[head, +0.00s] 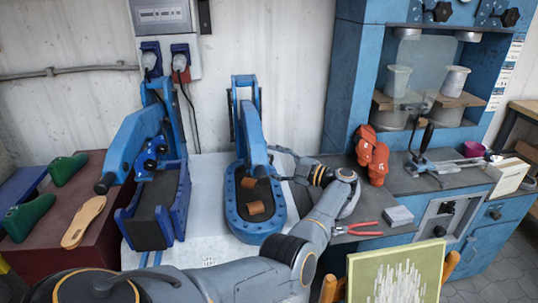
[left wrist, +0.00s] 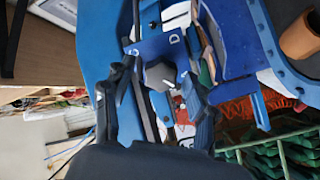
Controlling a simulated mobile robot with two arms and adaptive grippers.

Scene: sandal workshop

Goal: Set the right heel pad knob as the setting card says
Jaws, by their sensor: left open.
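Two blue presses stand on the white bench, a left one (head: 126,145) and a right one (head: 252,130). My left gripper (head: 283,154) reaches in from the right side of the right press, close to its blue arm. In the left wrist view the black fingers of my left gripper (left wrist: 160,95) are spread apart, with blue press parts around them. A grey faceted piece (left wrist: 160,74) shows between the fingers. I cannot tell whether it is the right heel pad knob or whether the fingers touch it. No setting card can be read. My right gripper is not in view.
Brown blocks (head: 256,207) lie in the right press's tray. Red-handled pliers (head: 358,229) and a grey block (head: 398,216) lie right of my arm. Green shoe lasts (head: 68,169) and a tan sole (head: 83,222) lie at left. A lever tool (head: 428,140) stands on the right counter.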

